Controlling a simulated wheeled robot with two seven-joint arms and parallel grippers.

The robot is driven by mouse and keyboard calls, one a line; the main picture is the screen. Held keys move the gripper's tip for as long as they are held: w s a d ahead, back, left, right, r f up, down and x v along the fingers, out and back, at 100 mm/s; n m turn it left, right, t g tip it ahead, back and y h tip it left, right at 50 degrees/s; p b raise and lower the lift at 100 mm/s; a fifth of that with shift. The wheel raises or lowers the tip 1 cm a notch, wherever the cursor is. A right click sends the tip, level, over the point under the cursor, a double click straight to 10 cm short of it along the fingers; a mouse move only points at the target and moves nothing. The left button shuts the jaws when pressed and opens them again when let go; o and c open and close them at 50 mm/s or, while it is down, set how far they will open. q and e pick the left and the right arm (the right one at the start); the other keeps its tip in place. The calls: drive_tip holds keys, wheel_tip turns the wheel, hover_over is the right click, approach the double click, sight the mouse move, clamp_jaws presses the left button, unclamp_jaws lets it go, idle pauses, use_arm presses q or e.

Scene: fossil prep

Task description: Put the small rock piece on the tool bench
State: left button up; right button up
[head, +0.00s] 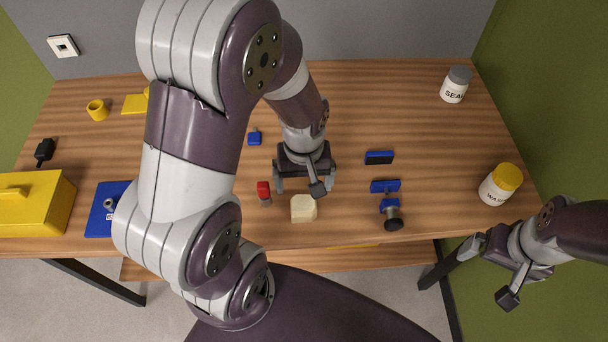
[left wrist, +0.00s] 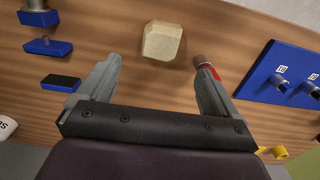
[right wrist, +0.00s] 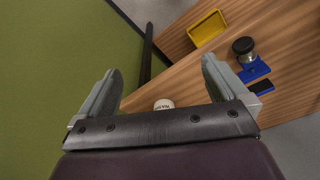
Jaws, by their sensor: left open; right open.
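The small rock piece (head: 303,208) is a pale cream block on the wooden tool bench (head: 350,100), near its front edge. It also shows in the left wrist view (left wrist: 162,41), ahead of and between the open fingers. My left gripper (head: 305,187) is open and empty above the bench, just behind the rock piece in the head view; its fingers (left wrist: 160,85) do not appear to touch the rock. My right gripper (head: 488,268) is open and empty, off the bench's front right corner, with its fingers also in the right wrist view (right wrist: 162,85).
A red-capped tool (head: 264,192) lies close left of the rock. Blue holders (head: 385,186) and a dark-knobbed part (head: 391,218) stand to the right. A yellow-capped jar (head: 500,184), white jar (head: 455,85) and yellow toolbox (head: 35,205) stand on the bench. A yellow tray (right wrist: 207,28) is lower.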

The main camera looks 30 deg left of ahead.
use_arm(q)
drive_tip(key=r+m, duration=0.1)
drive_tip(key=m, duration=0.1)
drive_tip(key=s+r+m+t, duration=0.1)
drive_tip(key=r+m, duration=0.1)
drive_tip(key=d+r+m, duration=0.1)
drive_tip(key=m, duration=0.1)
drive_tip(key=shift+s+d+r, duration=0.1)
drive_tip(key=shift+s+r, duration=0.05)
drive_tip(key=shift+s, duration=0.2)
drive_tip(key=shift+w, duration=0.1)
